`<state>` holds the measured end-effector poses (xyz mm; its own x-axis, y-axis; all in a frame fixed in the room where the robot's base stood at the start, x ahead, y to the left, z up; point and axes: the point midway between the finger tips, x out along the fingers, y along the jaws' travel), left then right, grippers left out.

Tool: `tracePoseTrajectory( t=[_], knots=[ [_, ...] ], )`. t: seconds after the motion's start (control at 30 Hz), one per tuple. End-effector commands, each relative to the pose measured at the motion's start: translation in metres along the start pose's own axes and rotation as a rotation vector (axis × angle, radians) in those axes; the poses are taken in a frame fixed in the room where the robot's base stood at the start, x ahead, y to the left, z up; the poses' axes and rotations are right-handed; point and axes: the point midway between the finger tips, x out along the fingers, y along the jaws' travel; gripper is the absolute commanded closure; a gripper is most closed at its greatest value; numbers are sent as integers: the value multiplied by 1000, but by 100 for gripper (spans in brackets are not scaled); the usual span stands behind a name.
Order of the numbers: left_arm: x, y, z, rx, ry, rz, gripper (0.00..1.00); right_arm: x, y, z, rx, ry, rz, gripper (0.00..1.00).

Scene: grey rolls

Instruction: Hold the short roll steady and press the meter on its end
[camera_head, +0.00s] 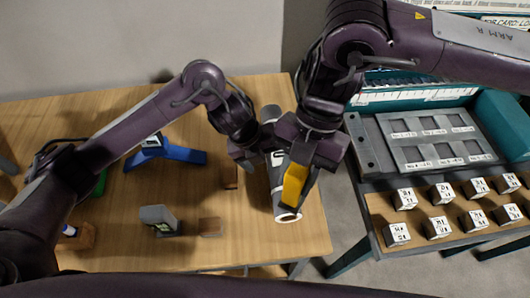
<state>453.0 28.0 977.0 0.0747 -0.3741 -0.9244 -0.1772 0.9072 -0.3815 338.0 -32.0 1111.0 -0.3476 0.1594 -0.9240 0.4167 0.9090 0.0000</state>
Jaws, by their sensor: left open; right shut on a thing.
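The short roll (278,172) is a grey cylinder with a dark label with white marks and a pale ring at its near end. It lies on the wooden table near the right edge, its far part passing behind my grippers. My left gripper (252,165) is open at the roll's left side; I cannot tell whether it touches the roll. My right gripper (297,188) is shut on a yellow object (294,184), which appears over the roll's near part. I cannot tell whether this is the meter or whether it touches the roll.
A blue device (180,154) with a small display and a grey device (158,217) with a greenish screen stand left on the table. Small wooden blocks (210,226) stand nearby. Right, across a gap, a teal-framed bench holds a grey tray (376,146) and several white labelled cubes (397,234).

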Motion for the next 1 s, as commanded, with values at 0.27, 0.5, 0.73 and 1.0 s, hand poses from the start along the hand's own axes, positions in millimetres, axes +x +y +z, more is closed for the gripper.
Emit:
tracePoseTrajectory(
  t=[0.27,0.5,0.73,1.0],
  knots=[
    [55,0,-1,-6,5,1,11,0,0,0,0,0,1,89],
    [89,0,-1,-5,3,0,11,0,0,0,0,0,1,89],
    [101,0,0,-2,1,0,11,0,0,0,0,0,1,89],
    [101,0,0,-3,0,-1,15,0,0,0,0,0,1,89]
  ],
)
